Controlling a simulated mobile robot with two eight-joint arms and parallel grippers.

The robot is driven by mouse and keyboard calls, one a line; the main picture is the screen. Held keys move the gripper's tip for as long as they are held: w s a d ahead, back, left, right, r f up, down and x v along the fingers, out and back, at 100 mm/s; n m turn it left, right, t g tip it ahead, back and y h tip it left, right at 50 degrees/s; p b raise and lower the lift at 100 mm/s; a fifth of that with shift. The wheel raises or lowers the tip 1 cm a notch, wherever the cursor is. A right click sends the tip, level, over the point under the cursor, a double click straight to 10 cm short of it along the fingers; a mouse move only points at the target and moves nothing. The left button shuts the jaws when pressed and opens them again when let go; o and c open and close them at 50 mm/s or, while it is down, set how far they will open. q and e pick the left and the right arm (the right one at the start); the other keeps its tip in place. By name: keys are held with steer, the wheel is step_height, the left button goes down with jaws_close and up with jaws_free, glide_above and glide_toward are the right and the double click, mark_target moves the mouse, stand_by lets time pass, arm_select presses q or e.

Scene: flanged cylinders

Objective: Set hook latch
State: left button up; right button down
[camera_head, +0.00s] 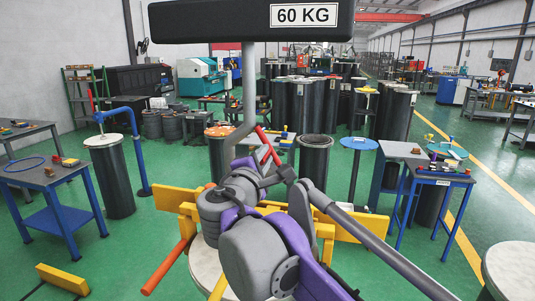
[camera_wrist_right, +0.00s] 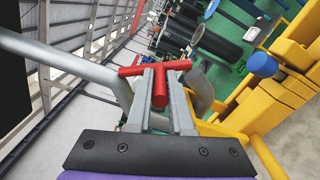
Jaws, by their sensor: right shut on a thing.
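A grey hook (camera_head: 248,95) hangs below a black block (camera_head: 250,20) marked 60 KG. A red T-shaped latch piece (camera_head: 267,143) sits beside the lower bend of the hook. In the right wrist view the red piece (camera_wrist_right: 160,88) lies between the two grey fingers of my right gripper (camera_wrist_right: 160,92), which is shut on it. The hook's grey curve (camera_wrist_right: 203,92) shows behind the fingers. In the head view my right gripper (camera_head: 262,160) is at the red piece, partly covered by its own wrist. My left gripper is not in view.
A yellow beam frame (camera_head: 178,195) stands below and around my right arm. Dark cylinders with pale tops (camera_head: 115,180) and (camera_head: 314,165) stand nearby. Blue tables (camera_head: 45,180) and (camera_head: 432,175) are at left and right.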

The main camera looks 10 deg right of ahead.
steer(key=shift+a+f+m, duration=0.15)
steer(key=shift+m, duration=0.15)
steer(key=c, duration=0.8)
jaws_free()
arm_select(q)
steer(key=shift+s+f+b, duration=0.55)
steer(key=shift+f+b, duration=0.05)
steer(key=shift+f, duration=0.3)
arm_select(e)
steer(key=v, duration=1)
steer(key=shift+s+a, duration=0.15)
steer(key=shift+s, duration=0.2)
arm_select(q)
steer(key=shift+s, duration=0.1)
